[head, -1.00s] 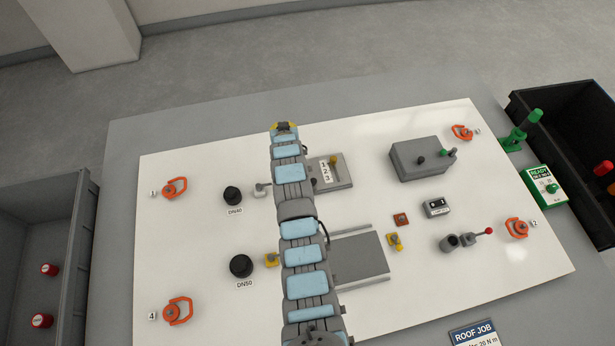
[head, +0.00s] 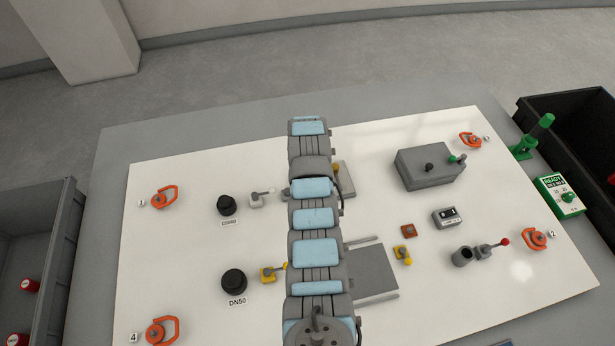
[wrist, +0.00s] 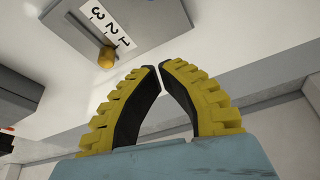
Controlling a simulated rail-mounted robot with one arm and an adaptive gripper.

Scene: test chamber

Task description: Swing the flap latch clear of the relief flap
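I take the flat grey square plate (head: 372,275) between two rails at the board's lower middle for the relief flap, though no label confirms it. A small yellow latch-like piece (head: 402,254) sits just off its upper right corner. Another yellow piece with a short lever (head: 268,274) is left of my arm. Which one is the flap latch I cannot tell for sure. My arm covers the plate's left side. In the wrist view my gripper (wrist: 161,66) has its yellow-ribbed fingers drawn together at the tips, with nothing between them. The head view does not show the gripper.
The wrist view shows a grey 1-2-3 plate (wrist: 150,18) with a yellow knob (wrist: 106,58) beyond the fingers. A grey box (head: 430,168), a red-knobbed lever (head: 504,242) and orange handles (head: 164,198) stand up from the white board (head: 190,235). Bins flank it.

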